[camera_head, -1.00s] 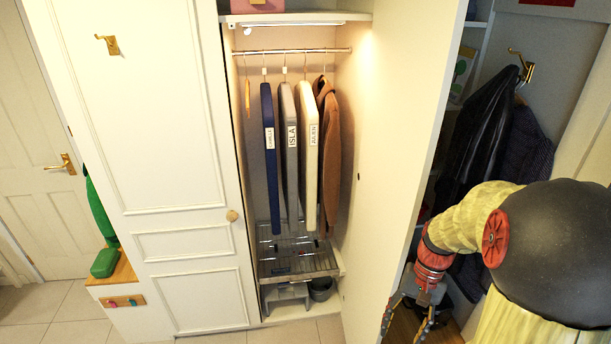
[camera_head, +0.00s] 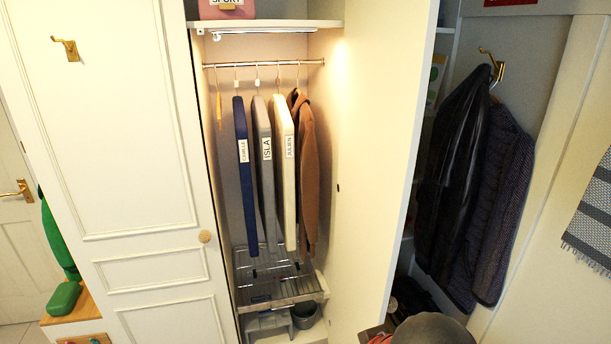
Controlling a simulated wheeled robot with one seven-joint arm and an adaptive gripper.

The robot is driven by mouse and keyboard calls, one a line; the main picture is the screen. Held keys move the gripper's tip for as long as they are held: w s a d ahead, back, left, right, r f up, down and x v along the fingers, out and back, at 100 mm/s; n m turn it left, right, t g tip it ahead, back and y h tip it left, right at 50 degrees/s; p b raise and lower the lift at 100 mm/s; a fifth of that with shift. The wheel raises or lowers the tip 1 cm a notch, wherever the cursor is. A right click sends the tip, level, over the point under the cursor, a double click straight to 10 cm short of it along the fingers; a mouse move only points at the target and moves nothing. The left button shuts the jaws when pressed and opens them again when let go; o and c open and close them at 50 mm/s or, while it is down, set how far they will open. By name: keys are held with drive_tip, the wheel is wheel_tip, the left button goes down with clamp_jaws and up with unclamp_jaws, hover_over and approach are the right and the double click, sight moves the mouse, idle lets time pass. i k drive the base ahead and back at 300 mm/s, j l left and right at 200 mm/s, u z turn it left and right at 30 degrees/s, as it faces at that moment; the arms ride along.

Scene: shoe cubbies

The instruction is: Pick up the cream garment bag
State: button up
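The cream garment bag (camera_head: 283,200) hangs from the rail (camera_head: 265,64) inside the open, lit wardrobe. It is a slim upright shape with a white name label that seems to read JULIEN. It hangs between the grey garment bag (camera_head: 263,190) labelled ISLA on its left and a brown coat (camera_head: 308,165) on its right. The coat is close beside it and partly behind it.
A blue garment bag (camera_head: 244,190) hangs left of the grey one. A slatted metal rack (camera_head: 275,290) lies below the bags, with a grey bucket (camera_head: 306,314) beneath. Dark coats (camera_head: 470,190) hang at right.

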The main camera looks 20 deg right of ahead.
sight(281, 122)
drive_tip(key=i+j+z, duration=0.15)
drive_tip(key=z, duration=0.25)
drive_tip(key=i+j+z, duration=0.25)
drive_tip(key=z, duration=0.2)
drive_tip(key=i+j+z, duration=0.2)
drive_tip(key=z, duration=0.2)
drive_tip(key=j, duration=0.1)
